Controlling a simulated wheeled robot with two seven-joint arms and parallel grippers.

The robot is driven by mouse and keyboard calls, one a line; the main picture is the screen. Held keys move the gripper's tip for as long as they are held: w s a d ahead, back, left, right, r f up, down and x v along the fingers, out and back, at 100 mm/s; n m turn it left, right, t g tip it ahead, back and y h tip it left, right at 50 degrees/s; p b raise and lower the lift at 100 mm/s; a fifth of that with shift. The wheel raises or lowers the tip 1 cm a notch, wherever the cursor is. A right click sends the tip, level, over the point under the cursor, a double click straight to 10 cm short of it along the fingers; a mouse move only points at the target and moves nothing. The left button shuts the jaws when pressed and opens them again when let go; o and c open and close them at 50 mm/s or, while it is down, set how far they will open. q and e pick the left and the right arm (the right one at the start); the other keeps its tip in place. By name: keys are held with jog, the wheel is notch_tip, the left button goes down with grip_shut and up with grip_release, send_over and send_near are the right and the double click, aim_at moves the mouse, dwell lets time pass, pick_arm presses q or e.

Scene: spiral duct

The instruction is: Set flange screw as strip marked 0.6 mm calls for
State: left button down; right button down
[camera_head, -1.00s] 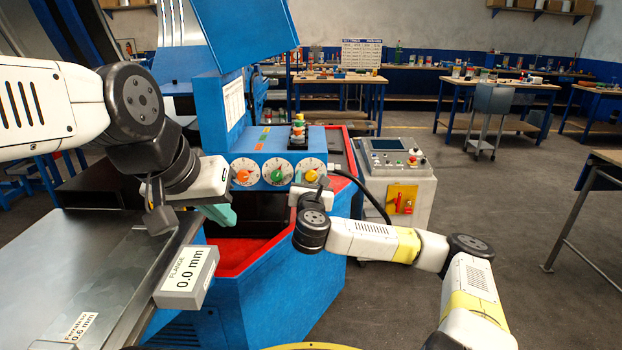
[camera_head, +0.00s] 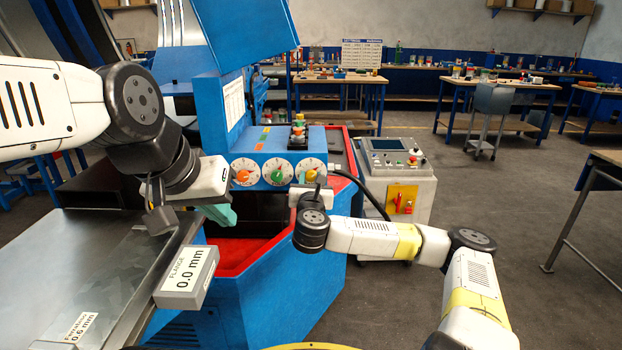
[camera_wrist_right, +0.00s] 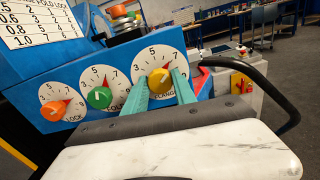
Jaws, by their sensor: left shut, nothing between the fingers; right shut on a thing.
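The yellow flange knob (camera_wrist_right: 159,81) is the rightmost of three dials on the blue machine; it also shows in the head view (camera_head: 312,175). My right gripper (camera_wrist_right: 160,84) is shut on it, a teal finger on each side. Its red pointer is at the upper part of the dial, between 5 and 7 as far as I can tell. A grey block (camera_head: 187,278) reads "FLANGE 0.0 mm". The metal strip (camera_head: 85,265) at lower left bears a 0.6 mm label (camera_head: 80,327). My left gripper (camera_head: 222,214) is shut and empty above the machine's front edge.
An orange lock knob (camera_wrist_right: 54,109) and a green knob (camera_wrist_right: 99,97) sit left of the flange dial. A settings chart (camera_wrist_right: 37,22) stands above them, partly cut off. A black cable (camera_head: 370,190) and grey control cabinet (camera_head: 398,185) are to the right.

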jog(key=n, duration=1)
jog(key=shift+n, duration=0.3)
jog(key=n, duration=0.5)
jog(key=shift+n, duration=2.4)
jog(key=c, duration=1)
grip_release()
jog(key=shift+c, duration=0.2)
jog(key=shift+s, duration=0.15)
